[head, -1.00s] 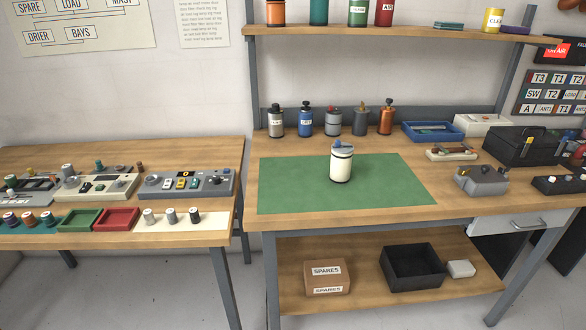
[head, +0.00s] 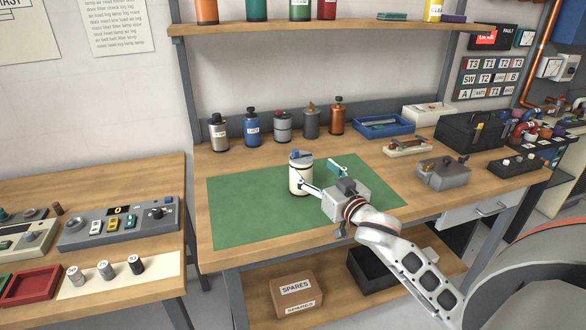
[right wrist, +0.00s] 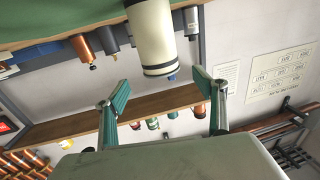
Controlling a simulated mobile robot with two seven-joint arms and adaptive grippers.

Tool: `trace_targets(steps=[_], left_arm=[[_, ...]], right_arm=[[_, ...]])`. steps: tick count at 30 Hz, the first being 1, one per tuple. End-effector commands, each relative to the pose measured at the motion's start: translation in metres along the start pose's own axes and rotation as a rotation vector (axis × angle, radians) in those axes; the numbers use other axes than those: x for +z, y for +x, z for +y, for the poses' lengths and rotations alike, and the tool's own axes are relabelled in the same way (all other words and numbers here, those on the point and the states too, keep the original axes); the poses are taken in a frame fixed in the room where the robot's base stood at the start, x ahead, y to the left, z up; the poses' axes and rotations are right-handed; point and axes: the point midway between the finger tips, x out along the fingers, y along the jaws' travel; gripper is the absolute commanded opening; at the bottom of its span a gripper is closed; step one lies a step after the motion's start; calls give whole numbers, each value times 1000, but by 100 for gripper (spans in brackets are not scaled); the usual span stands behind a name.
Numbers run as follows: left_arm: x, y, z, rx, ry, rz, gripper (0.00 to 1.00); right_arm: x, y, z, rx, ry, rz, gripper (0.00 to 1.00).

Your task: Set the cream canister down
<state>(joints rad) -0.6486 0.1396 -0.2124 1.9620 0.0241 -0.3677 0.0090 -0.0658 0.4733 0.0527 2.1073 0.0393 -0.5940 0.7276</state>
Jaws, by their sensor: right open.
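The cream canister (head: 300,178) stands upright on the green mat (head: 240,215) on the workbench, with a dark base band and a blue knob on its lid. My right gripper (head: 320,177) is open and empty just right of it, its teal-padded fingers spread. In the right wrist view, which is upside down, the canister (right wrist: 152,32) shows ahead of the open gripper (right wrist: 160,86), clear of both fingertips. My left gripper is not in view.
Several canisters (head: 252,128) stand in a row at the back of the bench. A blue tray (head: 384,126), a black toolbox (head: 473,132) and a grey box (head: 443,170) stand to the right. The mat's left part is clear. A shelf (head: 300,24) runs above.

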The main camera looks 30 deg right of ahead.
Motion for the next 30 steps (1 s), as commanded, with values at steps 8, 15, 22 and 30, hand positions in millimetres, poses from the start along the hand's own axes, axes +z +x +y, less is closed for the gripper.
trace_targets(steps=[8,15,22,30], left_arm=[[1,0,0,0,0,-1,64],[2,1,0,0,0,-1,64],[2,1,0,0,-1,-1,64],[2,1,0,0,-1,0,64]], right_arm=[[0,25,0,0,-1,1,70],[4,54,-1,1,-3,0,70],[4,76,-1,-1,-1,0,70],[5,77,-2,-1,-1,-1,65]])
